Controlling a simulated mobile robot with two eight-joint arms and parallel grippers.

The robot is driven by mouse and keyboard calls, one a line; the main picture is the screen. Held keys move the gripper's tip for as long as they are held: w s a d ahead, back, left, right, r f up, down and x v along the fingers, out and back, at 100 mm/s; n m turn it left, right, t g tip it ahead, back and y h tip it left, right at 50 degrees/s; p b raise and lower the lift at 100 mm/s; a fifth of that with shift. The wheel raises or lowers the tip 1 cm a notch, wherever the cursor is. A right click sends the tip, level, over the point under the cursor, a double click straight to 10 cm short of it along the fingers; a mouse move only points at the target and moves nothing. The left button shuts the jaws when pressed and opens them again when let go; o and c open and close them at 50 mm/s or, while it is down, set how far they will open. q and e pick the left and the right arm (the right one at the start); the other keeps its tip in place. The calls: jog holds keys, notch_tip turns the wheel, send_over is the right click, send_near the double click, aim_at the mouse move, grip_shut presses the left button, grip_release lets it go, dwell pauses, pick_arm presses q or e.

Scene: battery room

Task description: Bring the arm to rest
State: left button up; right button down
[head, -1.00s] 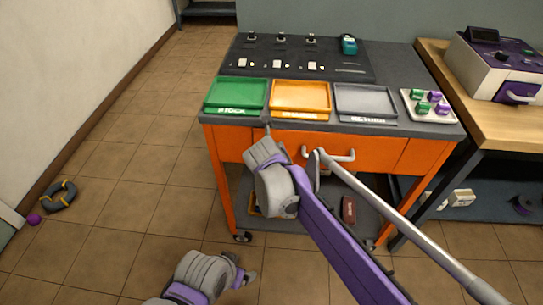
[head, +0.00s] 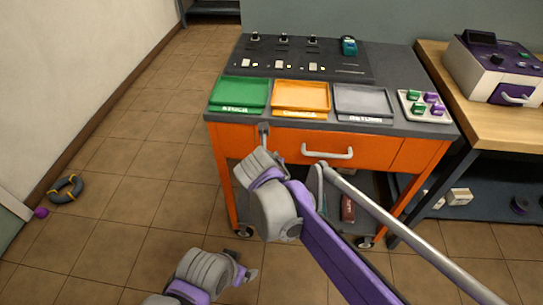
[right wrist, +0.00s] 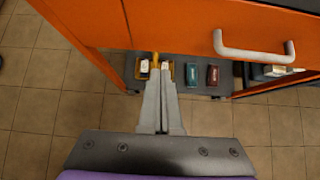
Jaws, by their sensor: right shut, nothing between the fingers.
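My right gripper (head: 264,129) is in front of the orange cart (head: 235,142), just left of its drawer handle (head: 327,152). In the right wrist view its fingers (right wrist: 160,72) are together and empty, pointing toward the cart's lower shelf (right wrist: 125,72).
The cart top holds green (head: 239,92), orange (head: 301,96) and grey (head: 362,100) trays. Teal (right wrist: 191,73) and dark red (right wrist: 213,75) blocks sit on the lower shelf. A wooden bench (head: 490,95) stands right.

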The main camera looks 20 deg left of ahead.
pick_arm(q)
jog(key=shift+s+r+p, duration=0.1)
jog(key=shift+r+p, duration=0.25)
jog(key=shift+r, duration=0.25)
pick_arm(e)
jog(key=shift+v, duration=2)
jog(key=shift+d, duration=0.1)
